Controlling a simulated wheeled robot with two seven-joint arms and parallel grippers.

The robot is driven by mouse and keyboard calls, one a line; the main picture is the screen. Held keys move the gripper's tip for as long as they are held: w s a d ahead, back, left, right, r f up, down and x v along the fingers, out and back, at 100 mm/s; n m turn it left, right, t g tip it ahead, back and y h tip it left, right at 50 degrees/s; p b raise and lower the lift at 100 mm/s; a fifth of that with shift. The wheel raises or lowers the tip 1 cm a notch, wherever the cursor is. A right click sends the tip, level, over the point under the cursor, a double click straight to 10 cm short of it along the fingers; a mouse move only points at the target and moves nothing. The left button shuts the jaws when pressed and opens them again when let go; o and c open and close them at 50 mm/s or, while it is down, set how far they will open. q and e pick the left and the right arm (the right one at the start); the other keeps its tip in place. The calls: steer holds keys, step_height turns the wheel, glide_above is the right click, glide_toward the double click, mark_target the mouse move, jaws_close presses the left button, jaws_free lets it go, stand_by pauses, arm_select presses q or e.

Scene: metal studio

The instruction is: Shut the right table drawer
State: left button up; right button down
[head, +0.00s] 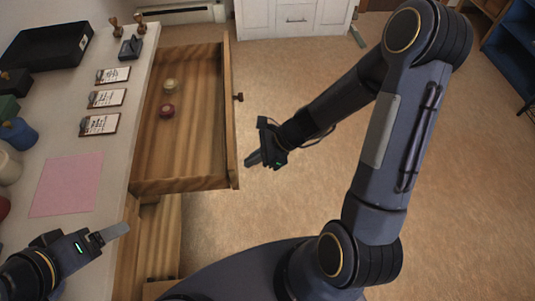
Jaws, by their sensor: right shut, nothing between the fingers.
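A wooden table drawer (182,183) stands pulled far out of the pale-topped table (117,150), towards the right of the head view. Its front panel (231,130) carries a small dark knob (239,97). A red round object (167,111) and a pale yellowish one (170,85) lie inside it. My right gripper (250,161) is shut and empty, just right of the front panel near its lower end, with a small gap seeming to separate them. My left gripper (122,231) is over the table's near edge, below the pink sheet; its finger opening is not clear.
The tabletop holds a pink sheet (67,185), several cards (99,124), a black tray (46,46) and a blue container (18,134). More wooden table front (160,237) shows below the drawer. The floor (285,80) right of the drawer is clear, with white cabinets (290,18) behind.

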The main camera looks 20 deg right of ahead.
steer(key=shift+w+a, duration=0.25)
steer(key=shift+a, duration=0.55)
steer(key=shift+a, duration=0.15)
steer(key=w+a, duration=0.1)
steer(key=a, duration=0.3)
steer(key=w+a, duration=0.1)
steer(key=a, duration=0.4)
steer(key=w+a+b, duration=0.1)
steer(key=a, duration=0.3)
steer(key=shift+w+a+r, duration=0.1)
steer(key=shift+w+a, duration=0.1)
steer(key=shift+w, duration=0.15)
steer(key=w+a+p, duration=0.1)
steer(key=a, duration=0.3)
steer(key=w+a+p, duration=0.1)
steer(key=a+p, duration=0.1)
steer(key=a, duration=0.3)
steer(key=w+a+p, duration=0.1)
steer(key=w+a, duration=0.1)
steer(key=a, duration=0.2)
steer(key=shift+a, duration=0.4)
steer(key=shift+w+a+p, duration=0.1)
steer(key=shift+a+p, duration=0.1)
steer(key=shift+p, duration=0.15)
steer(key=shift+a+r, duration=0.1)
